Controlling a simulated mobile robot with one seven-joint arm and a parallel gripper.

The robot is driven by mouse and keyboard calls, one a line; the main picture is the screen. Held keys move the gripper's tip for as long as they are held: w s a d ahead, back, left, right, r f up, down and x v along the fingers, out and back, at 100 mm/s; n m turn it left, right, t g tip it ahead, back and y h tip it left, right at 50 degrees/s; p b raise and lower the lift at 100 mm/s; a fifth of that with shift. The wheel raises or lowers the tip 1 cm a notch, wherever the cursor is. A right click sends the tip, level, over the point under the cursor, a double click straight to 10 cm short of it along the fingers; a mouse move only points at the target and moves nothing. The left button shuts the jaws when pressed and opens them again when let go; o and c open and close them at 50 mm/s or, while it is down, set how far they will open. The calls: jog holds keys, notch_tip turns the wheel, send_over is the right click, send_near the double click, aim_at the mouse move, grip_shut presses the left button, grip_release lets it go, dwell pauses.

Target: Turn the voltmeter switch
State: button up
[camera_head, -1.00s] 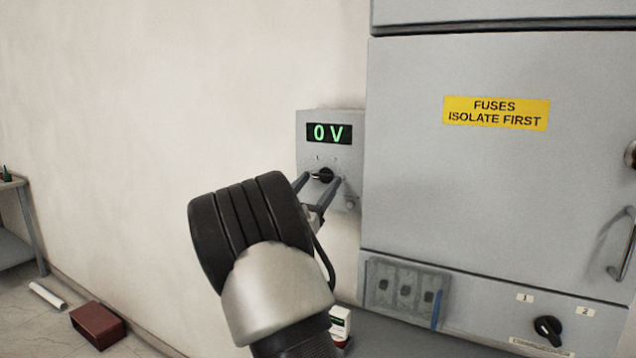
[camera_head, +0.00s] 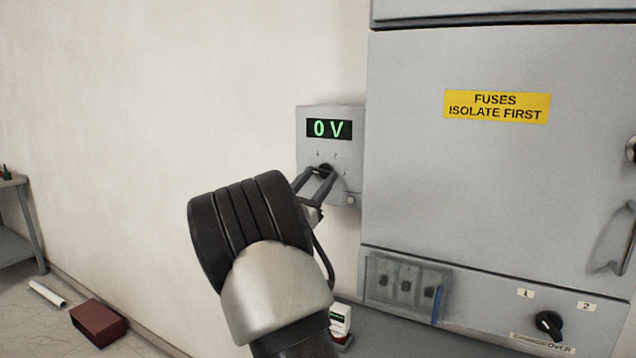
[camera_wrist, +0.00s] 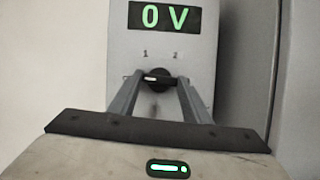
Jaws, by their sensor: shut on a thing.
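The voltmeter (camera_head: 306,150) is a grey box on the wall with a green display reading 0 V. It also shows in the wrist view (camera_wrist: 205,50). Its switch (camera_wrist: 158,80) is a round black knob with a light pointer mark, below the small labels 1 and 2. In the head view the knob (camera_head: 325,168) sits at my fingertips. My gripper (camera_wrist: 157,77) is shut on the knob, one finger on each side. The pointer mark lies roughly level in the wrist view. The fingers hide part of the knob's edges.
A grey cabinet (camera_head: 480,190) with a yellow fuse warning label stands close on the right. Below it are a fuse panel (camera_head: 408,285) and another black knob (camera_head: 549,324). A dark red box (camera_head: 98,323) and a white tube lie on the floor at left.

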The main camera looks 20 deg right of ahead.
jog(key=m+g+b, duration=0.1)
jog(key=m+b, duration=0.1)
jog(key=m, duration=0.1)
jog(key=m+g+h+b, duration=0.1)
jog(key=m+g+b, duration=0.1)
jog(key=m, duration=0.2)
jog(key=shift+w+a+f+g, duration=0.1)
jog(key=shift+w+a+g, duration=0.05)
jog(key=shift+g, duration=0.15)
jog(key=m+g, duration=0.1)
jog(key=m, duration=0.1)
jog(key=m+g+b, duration=0.1)
jog(key=m, duration=0.2)
jog(key=m+g, duration=0.1)
jog(key=m, duration=0.1)
jog(key=shift+w+a+r+m+b, duration=0.1)
jog(key=shift+w+r+m+b, duration=0.05)
jog(key=shift+r+m+b, duration=0.15)
jog(key=o, duration=1)
jog(key=shift+o, duration=0.2)
jog(key=v, duration=1.7)
jog(key=shift+a, duration=0.25)
